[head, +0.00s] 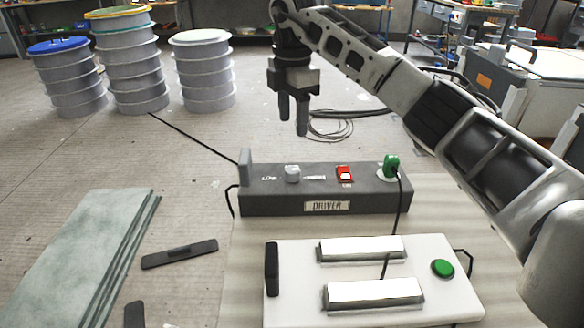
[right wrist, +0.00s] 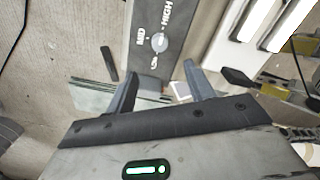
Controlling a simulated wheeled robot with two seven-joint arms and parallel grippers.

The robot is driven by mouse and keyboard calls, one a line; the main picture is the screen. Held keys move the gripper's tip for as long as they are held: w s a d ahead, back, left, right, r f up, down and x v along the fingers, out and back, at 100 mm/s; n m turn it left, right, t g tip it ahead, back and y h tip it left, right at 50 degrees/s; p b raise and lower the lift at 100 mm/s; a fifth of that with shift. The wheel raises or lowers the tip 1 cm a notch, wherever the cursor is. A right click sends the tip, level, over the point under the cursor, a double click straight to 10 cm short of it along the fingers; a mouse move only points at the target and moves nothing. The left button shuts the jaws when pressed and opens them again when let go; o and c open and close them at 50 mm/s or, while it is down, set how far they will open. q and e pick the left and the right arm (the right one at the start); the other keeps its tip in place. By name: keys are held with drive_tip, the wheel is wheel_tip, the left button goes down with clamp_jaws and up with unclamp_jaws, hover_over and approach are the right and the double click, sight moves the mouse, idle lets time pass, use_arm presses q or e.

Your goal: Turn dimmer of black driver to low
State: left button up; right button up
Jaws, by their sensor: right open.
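The black driver (head: 275,204) is a long dark box with a "DRIVER" label on its front, lying on the bench. Its dimmer is a small light grey knob (head: 292,173) on the top face. In the right wrist view the knob (right wrist: 159,42) sits among the marks MID, HIGH and a partly readable third mark; I cannot tell exactly which way it points. My right gripper (head: 293,115) is open and empty, pointing down, above and behind the driver in the head view, apart from the knob. My left gripper is out of view.
A red switch (head: 345,174) and a green plug (head: 391,165) with a cable are right of the knob. In front lies a white panel (head: 300,300) with two lit bars and a green button (head: 443,268). Greenish sheets (head: 85,250) lie left. Drums stand behind.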

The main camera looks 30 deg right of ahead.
sight(292, 170)
wheel_tip(292, 170, down, 11)
drive_tip(key=shift+r+b, duration=0.2)
drive_tip(key=shift+b, duration=0.2)
drive_tip(key=shift+f, duration=0.8)
drive_tip(key=c, duration=1)
drive_tip(key=shift+o, duration=0.2)
